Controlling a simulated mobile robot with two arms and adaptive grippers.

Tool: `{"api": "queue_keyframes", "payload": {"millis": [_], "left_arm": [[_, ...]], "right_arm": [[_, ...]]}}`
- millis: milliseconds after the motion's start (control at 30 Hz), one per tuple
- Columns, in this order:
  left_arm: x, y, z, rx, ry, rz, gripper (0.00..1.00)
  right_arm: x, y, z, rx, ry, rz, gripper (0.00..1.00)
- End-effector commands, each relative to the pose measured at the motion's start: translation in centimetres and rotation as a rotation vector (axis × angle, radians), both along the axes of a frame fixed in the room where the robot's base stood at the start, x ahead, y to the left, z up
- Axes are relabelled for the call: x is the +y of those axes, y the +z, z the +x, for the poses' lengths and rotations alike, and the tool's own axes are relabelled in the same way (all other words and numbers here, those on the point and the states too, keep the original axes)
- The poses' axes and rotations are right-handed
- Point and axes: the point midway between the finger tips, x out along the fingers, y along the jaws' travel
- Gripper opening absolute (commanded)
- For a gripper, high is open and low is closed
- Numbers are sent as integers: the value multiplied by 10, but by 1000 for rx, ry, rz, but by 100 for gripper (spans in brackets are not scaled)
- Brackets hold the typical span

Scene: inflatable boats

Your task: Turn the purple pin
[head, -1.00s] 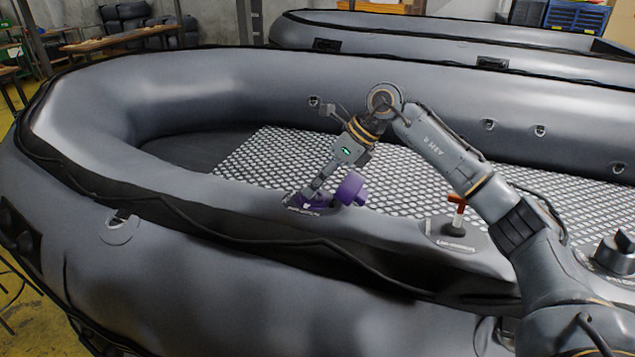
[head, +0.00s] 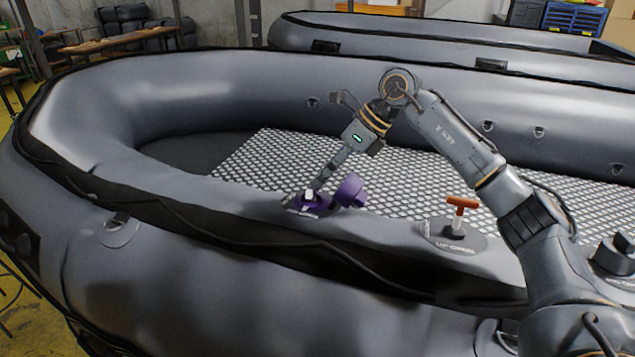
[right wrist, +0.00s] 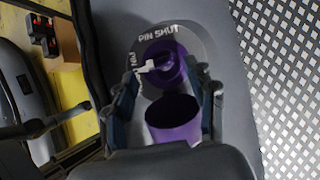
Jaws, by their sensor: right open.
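The purple valve (head: 322,205) sits on a grey round patch on the near tube of the boat. A small white pin (head: 309,194) stands in it, and a purple cap (head: 350,190) hangs tilted beside it. In the right wrist view the purple valve (right wrist: 163,62) lies below the printed words "PIN SHUT", with the white pin (right wrist: 146,67) pointing left. The purple cap (right wrist: 174,120) shows nearer the camera, between the fingers. My right gripper (head: 316,187) is open just above the valve, its fingers on either side. Contact with the pin cannot be told. My left gripper is out of view.
An orange T-handle valve (head: 461,205) stands on the same tube to the right, close to my right arm. A dark knob (head: 622,250) is at the right edge. The patterned boat floor (head: 270,160) is clear. Another boat (head: 430,40) lies behind.

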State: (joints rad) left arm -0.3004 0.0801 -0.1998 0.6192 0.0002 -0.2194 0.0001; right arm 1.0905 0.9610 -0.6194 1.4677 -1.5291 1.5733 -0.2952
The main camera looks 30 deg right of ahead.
Motion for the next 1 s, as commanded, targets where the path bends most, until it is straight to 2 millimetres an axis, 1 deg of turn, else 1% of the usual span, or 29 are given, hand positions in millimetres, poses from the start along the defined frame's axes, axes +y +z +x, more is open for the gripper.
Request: {"api": "queue_keyframes", "payload": {"millis": [33,200,300,400,600,1000], "left_arm": [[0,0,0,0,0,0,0],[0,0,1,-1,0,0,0],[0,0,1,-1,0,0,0],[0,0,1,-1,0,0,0],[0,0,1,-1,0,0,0],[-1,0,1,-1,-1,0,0]], "right_arm": [[-7,11,-3,-4,-3,-1,56],[-25,40,-14,-3,-3,0,56],[-33,53,-19,-2,-1,0,56],[-38,62,-22,-1,0,1,56],[-42,68,-25,-1,0,1,56],[-42,67,-25,0,0,0,56]]}}
